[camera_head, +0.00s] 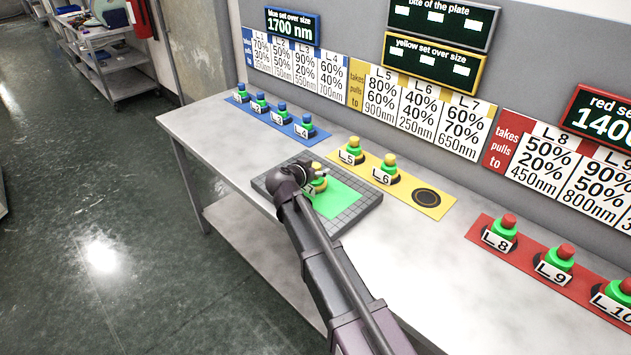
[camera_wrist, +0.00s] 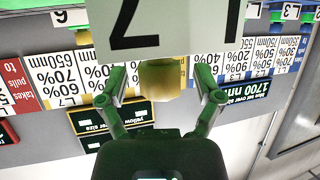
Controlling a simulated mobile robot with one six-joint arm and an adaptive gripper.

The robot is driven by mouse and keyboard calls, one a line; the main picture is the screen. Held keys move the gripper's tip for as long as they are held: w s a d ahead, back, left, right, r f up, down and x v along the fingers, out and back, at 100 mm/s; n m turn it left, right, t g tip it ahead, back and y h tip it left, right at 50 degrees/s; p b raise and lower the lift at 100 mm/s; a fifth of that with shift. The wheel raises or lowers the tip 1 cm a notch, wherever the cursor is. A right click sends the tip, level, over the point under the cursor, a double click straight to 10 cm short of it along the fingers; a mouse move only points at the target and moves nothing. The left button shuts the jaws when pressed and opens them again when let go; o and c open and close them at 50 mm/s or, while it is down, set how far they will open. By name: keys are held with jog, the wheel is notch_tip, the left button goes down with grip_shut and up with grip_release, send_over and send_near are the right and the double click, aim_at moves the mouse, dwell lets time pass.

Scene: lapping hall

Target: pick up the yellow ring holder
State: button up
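The yellow-topped ring holder (camera_head: 319,184) with a green body stands at the green patch on the grey gridded plate (camera_head: 358,220). My gripper (camera_head: 308,176) is at it and partly hides it. In the wrist view, its yellow knob (camera_wrist: 160,78) lies between the two fingers of my gripper (camera_wrist: 161,83), with a gap on each side. The fingers are open. Its white label, reading L and 7, fills the top of that view. Two more yellow-topped holders, L5 (camera_head: 351,151) and L6 (camera_head: 386,170), stand on the yellow mat (camera_head: 408,193).
An empty dark round spot (camera_head: 426,198) is on the yellow mat. Blue-topped holders stand on a blue mat (camera_head: 268,118) at the back left, red-topped ones on a red mat (camera_head: 520,260) at the right. A sign wall (camera_head: 350,40) rises behind the table (camera_head: 230,145).

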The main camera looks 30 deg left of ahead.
grip_shut()
jog(key=shift+r, duration=0.2)
notch_tip(320, 180, up, 3)
jog(key=p, duration=0.3)
jog(key=shift+f, duration=0.1)
jog(key=s+d+r+p, duration=0.1)
jog(key=s+d+p, duration=0.1)
jog(key=s+d, duration=0.9)
jog(key=shift+d+r, duration=0.35)
jog(key=shift+r, duration=0.05)
jog(key=shift+w, duration=0.15)
